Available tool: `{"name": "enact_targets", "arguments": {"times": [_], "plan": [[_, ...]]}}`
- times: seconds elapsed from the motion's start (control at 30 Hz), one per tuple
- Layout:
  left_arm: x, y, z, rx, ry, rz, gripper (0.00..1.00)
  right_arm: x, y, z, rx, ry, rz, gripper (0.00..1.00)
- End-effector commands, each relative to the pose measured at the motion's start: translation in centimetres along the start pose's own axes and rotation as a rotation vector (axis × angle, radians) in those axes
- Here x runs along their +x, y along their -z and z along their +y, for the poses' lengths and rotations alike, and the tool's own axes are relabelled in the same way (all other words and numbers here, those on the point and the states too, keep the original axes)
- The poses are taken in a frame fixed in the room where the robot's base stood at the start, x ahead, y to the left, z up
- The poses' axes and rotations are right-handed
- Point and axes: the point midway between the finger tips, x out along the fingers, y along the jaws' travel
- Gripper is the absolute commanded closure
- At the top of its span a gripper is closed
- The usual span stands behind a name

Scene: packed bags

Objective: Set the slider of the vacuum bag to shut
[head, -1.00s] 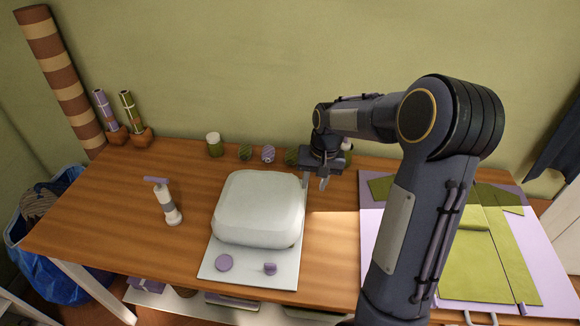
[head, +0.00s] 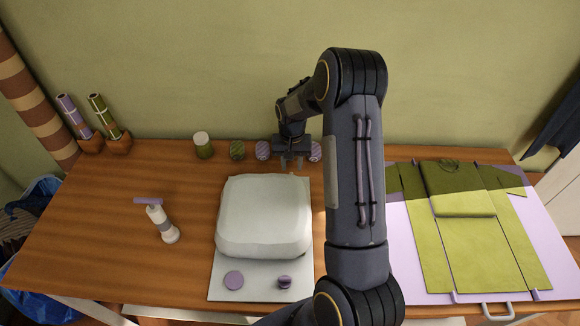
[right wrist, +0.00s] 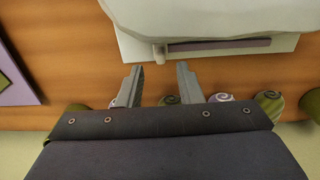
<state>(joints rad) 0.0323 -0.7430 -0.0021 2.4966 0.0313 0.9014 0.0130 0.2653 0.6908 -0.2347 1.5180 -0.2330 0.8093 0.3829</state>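The vacuum bag (head: 263,215) is a puffy off-white pack lying on a pale board on the table. A purple disc (head: 233,280) and a small purple knob (head: 284,281) sit on the flat part in front of it. In the right wrist view the bag's far edge (right wrist: 210,15) shows a purple strip (right wrist: 220,46) and a pale tab (right wrist: 160,54). I cannot tell for sure which part is the slider. My right gripper (head: 291,161) is open and empty, just behind the bag's far right edge; its fingers (right wrist: 160,82) point toward the strip, apart from it. My left gripper is out of view.
A folding board with green cloth (head: 463,225) lies right.

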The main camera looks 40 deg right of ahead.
Motion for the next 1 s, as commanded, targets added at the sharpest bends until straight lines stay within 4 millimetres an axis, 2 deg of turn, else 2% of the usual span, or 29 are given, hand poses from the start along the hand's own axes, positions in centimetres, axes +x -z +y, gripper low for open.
{"name": "enact_targets", "arguments": {"times": [0.2,0.57,0.8,1.0], "plan": [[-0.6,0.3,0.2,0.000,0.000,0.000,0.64,2.7,-0.1,0.0,-0.001,0.000,-0.002,0.67],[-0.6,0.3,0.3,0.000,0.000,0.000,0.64,3.3,0.0,-0.1,-0.001,0.001,0.001,0.67],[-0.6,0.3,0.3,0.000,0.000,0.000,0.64,3.3,0.0,0.0,-0.001,0.001,0.000,0.99],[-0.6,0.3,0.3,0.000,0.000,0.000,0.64,3.3,0.0,0.0,-0.001,0.001,0.000,1.00]]}}
